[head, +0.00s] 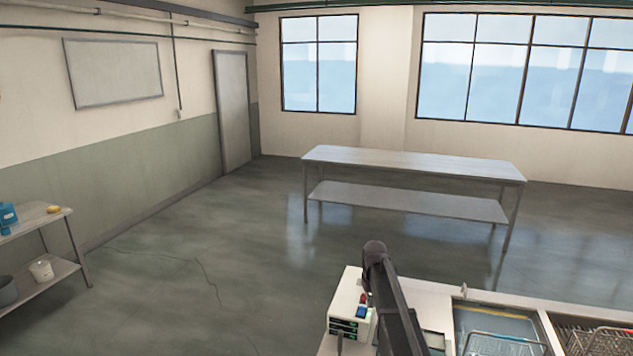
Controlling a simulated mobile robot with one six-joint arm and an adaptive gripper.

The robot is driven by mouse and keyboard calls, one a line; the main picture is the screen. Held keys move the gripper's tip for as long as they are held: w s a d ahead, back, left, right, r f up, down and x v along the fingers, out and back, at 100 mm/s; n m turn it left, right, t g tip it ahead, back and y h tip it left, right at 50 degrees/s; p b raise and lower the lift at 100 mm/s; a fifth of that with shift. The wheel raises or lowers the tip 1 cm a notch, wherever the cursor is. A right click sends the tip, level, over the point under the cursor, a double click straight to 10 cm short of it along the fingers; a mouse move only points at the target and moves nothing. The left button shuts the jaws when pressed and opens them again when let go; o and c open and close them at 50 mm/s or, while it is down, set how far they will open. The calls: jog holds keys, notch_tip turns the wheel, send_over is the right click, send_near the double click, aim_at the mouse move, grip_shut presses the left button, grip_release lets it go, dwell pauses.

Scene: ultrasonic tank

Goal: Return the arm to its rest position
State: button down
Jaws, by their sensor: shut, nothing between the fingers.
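A dark part of my arm rises from the bottom edge in the head view, right of centre. Its rounded upper end stands in front of the white control box (345,308) and hides part of it. My gripper does not show in this view. The ultrasonic tank (541,332) is at the bottom right, cut off by the frame edge. It has a bluish basin (490,322) with a wire basket (497,345) in it.
A second basin with a wire basket (612,340) is at the right edge. A bare steel table (410,162) with a lower shelf stands beyond. Open floor lies between.

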jog(key=s+f+b, duration=0.4)
jog(key=s, duration=0.5)
jog(key=s+f+m+b, duration=0.1)
jog(key=s+f+b, duration=0.4)
jog(key=s, duration=0.5)
jog(key=s+f+m+b, duration=0.1)
jog(key=s+f+b, duration=0.4)
jog(key=s, duration=0.5)
jog(key=shift+s+f, duration=0.2)
dwell(0.6)
